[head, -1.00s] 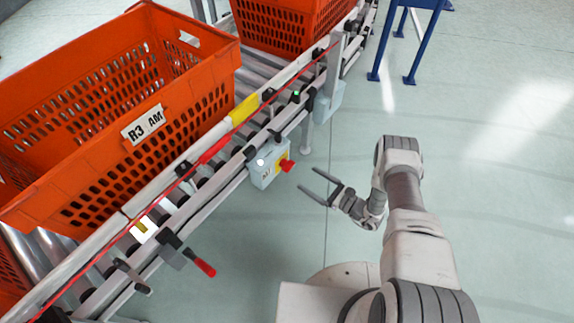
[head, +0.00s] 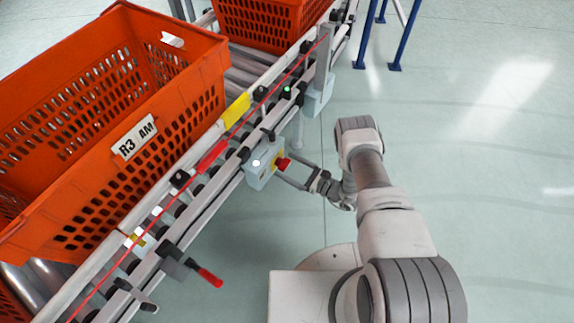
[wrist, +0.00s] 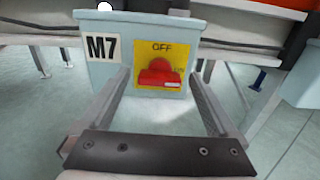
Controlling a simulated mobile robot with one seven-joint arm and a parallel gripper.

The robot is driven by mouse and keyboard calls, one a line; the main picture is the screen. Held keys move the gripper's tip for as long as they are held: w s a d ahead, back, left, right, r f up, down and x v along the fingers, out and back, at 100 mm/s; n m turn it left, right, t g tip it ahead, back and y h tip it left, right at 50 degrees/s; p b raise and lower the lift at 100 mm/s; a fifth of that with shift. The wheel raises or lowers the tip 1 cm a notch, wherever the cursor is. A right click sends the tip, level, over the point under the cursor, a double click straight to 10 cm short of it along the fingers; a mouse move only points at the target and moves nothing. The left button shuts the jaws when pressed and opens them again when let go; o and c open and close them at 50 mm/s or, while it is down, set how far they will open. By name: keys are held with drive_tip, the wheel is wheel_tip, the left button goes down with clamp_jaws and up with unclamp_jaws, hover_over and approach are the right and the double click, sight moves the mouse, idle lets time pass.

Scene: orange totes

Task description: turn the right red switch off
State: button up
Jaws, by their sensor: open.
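The red switch (head: 283,163) is a rotary knob on a yellow plate on a pale grey box (head: 262,166) at the conveyor's side. In the wrist view the red knob (wrist: 158,74) lies with its bar horizontal, a white mark at its right end. "OFF" is printed above it; a small label at its right is hard to read. The box (wrist: 100,72) carries an "M7" label. My gripper (head: 285,166) is open and points at the switch. In the wrist view its fingers (wrist: 159,78) flank the knob left and right; contact cannot be told.
A red-handled lever (head: 208,277) sticks out from the conveyor at lower left. Orange totes (head: 115,190) stand on the rollers. Another grey box (head: 318,97) hangs further along the rail. A blue frame (head: 402,40) stands at the back. The floor at right is clear.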

drive_tip(key=c, duration=1.4)
drive_tip(key=shift+d+n, duration=0.1)
drive_tip(key=shift+n, duration=0.2)
drive_tip(key=n, duration=0.2)
drive_tip(key=shift+w+n, duration=0.1)
drive_tip(key=shift+n, duration=0.2)
drive_tip(key=shift+n+p, duration=1)
drive_tip(key=shift+n, duration=6.3)
